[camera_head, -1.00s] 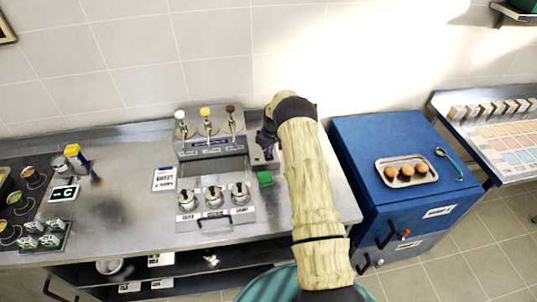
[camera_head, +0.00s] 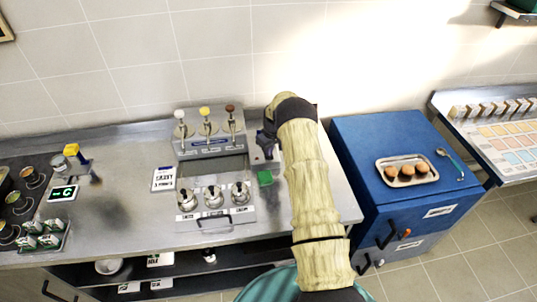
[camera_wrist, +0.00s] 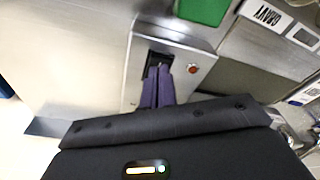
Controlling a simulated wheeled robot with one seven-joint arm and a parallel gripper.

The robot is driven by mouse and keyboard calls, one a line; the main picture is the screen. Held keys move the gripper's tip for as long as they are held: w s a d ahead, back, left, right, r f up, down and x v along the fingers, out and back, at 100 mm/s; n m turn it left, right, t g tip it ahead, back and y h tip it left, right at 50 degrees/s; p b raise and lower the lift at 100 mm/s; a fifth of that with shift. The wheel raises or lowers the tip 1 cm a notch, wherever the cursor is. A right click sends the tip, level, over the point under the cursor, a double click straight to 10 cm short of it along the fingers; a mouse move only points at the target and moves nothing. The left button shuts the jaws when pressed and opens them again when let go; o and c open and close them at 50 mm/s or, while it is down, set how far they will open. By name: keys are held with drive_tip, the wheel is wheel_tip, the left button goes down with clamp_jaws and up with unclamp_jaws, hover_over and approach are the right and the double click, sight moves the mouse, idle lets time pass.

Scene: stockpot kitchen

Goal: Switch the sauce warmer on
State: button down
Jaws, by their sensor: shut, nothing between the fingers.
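The sauce warmer, as it appears, is a steel unit with three lidded pots (camera_head: 213,222) on the counter. A label reading GRAVY (camera_wrist: 267,14) shows in the wrist view. A small steel switch panel (camera_wrist: 198,88) carries a dark recessed switch (camera_wrist: 157,60) and a red lamp (camera_wrist: 193,68). My gripper (camera_wrist: 160,72) is shut and empty, its purple fingertips over or against the switch; contact cannot be told. In the head view my gripper (camera_head: 267,140) is at the right of the units, partly hidden by my arm. The fingers cover part of the switch.
A green block (camera_head: 265,178) lies close to the panel, also in the wrist view (camera_wrist: 203,8). A rack with three pump dispensers (camera_head: 208,146) stands behind the pots. A blue cabinet (camera_head: 365,150) with a tray stands at the right.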

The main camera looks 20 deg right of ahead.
drive_tip(key=shift+f+b, duration=0.35)
drive_tip(key=shift+f, duration=0.1)
drive_tip(key=shift+r, duration=0.1)
drive_tip(key=shift+r+p, duration=1.25)
drive_tip(key=shift+r, duration=2.15)
